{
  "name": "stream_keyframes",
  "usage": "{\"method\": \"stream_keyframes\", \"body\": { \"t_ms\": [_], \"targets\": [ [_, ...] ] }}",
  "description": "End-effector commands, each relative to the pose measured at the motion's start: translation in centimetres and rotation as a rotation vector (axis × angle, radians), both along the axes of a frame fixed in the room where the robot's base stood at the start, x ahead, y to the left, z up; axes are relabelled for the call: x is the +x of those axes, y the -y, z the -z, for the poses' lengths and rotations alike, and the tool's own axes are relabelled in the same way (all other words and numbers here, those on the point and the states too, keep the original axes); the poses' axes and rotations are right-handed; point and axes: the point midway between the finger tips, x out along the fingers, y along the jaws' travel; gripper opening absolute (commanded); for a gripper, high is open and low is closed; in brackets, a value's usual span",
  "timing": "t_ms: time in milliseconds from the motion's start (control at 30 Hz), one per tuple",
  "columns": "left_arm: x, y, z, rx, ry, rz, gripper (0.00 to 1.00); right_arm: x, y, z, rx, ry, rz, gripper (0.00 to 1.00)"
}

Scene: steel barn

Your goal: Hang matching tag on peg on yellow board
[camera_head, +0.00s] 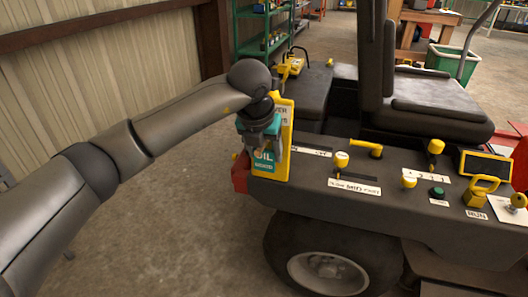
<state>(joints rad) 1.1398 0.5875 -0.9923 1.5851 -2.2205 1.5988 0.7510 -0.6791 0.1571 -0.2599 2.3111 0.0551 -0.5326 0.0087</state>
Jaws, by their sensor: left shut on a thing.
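The yellow board (286,112) stands upright at the left end of the vehicle's dark console, with dark lettering partly covered by my arm. My left gripper (259,146) points down in front of the board and is shut on a teal tag (265,167) with "OIL" in white letters. The tag hangs upright in front of the lower part of the board. I cannot tell whether it touches the board or a peg. The pegs are hidden or too small to make out. My right gripper is not in view.
The dark console (375,180) carries yellow levers and knobs, a yellow-framed screen (485,165) and a padlock-like yellow piece (481,190). A red block (240,173) sits just left of the board's foot. A black seat (440,95) is behind. Floor at left is clear.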

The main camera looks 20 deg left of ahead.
Motion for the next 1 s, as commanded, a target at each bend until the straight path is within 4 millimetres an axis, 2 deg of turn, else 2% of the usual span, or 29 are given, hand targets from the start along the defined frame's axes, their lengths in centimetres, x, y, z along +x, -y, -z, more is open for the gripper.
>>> {"method": "stream_keyframes", "body": {
  "t_ms": [467,500,800,1000],
  "targets": [
    [-0.01,0.0,-0.03,0.0,0.0,0.0,0.11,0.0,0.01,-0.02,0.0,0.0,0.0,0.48],
    [-0.01,0.0,-0.02,0.0,0.0,0.0,0.66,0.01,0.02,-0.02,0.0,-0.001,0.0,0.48],
    [-0.02,-0.01,-0.01,0.0,0.0,-0.001,0.99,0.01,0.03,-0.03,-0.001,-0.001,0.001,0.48],
    [-0.02,-0.02,0.01,0.0,-0.001,-0.001,1.0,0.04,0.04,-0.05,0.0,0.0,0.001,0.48]
  ]
}}
